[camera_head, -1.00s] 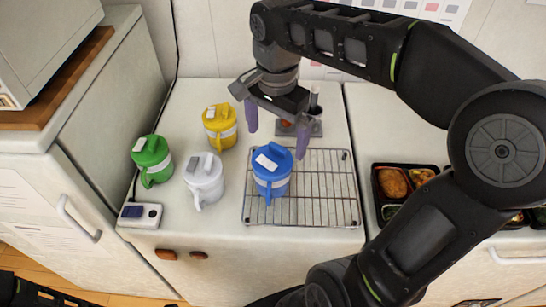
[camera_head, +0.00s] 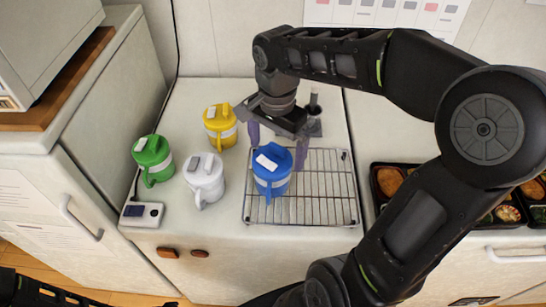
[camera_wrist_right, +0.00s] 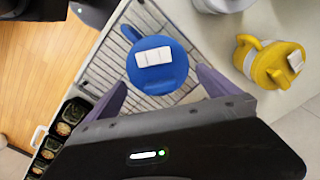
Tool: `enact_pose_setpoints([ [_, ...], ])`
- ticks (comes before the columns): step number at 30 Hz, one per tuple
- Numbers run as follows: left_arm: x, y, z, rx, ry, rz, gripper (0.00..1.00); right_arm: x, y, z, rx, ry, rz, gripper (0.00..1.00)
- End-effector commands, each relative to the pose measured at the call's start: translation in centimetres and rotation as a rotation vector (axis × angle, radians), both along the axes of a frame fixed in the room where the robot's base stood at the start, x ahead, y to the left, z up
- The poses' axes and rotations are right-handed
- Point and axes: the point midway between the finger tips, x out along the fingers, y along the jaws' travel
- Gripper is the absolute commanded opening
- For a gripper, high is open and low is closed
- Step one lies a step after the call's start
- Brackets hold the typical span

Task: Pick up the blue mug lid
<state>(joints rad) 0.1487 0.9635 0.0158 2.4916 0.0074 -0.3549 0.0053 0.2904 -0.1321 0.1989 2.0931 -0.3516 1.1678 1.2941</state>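The blue mug lid (camera_head: 272,157) sits on the blue mug (camera_head: 270,182), which stands upright on the wire rack. A white label lies on the lid's top. My right gripper (camera_head: 279,150) is open, its purple fingers around the far part of the lid, one on each side. In the right wrist view the lid (camera_wrist_right: 157,64) lies ahead, between and just beyond the spread fingertips (camera_wrist_right: 162,80). I cannot tell whether they touch it. My left gripper is not in view; only a dark part of my left arm shows at the lower left.
The wire rack (camera_head: 325,205) lies on the counter. A yellow mug (camera_head: 219,128), a white mug (camera_head: 205,182) and a green mug (camera_head: 152,160) stand to its left. A small device (camera_head: 141,214) lies at the front left. Bento trays (camera_head: 388,183) are at the right.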

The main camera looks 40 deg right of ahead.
Motion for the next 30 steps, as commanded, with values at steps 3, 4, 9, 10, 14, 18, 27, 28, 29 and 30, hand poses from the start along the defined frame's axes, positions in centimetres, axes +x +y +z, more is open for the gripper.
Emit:
enact_pose_setpoints([
  [3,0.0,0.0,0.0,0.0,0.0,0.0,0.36,0.0,0.0,0.01,0.0,0.0,0.0,0.89],
  [4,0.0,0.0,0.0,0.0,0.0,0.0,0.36,0.0,0.0,0.01,0.0,0.0,0.0,0.87],
  [9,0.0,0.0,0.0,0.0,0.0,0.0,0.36,0.0,0.0,0.02,0.0,0.0,0.0,0.73],
  [10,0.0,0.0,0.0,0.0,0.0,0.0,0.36,0.0,0.0,0.02,0.0,0.0,0.0,0.71],
  [14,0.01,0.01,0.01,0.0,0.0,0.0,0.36,0.0,0.0,0.01,0.0,0.0,0.0,0.6],
  [18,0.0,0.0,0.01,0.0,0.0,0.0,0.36,0.0,0.0,0.02,0.0,0.0,0.0,0.48],
  [27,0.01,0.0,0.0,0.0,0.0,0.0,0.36,0.02,0.0,0.09,0.0,-0.001,0.0,0.36],
  [28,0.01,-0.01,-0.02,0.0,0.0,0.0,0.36,0.02,0.0,0.16,-0.001,-0.001,0.0,0.36],
  [29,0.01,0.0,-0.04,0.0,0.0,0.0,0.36,0.04,-0.01,0.29,-0.001,-0.001,0.0,0.36],
  [30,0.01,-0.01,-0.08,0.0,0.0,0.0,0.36,0.08,-0.03,0.54,-0.001,-0.003,0.0,0.36],
])
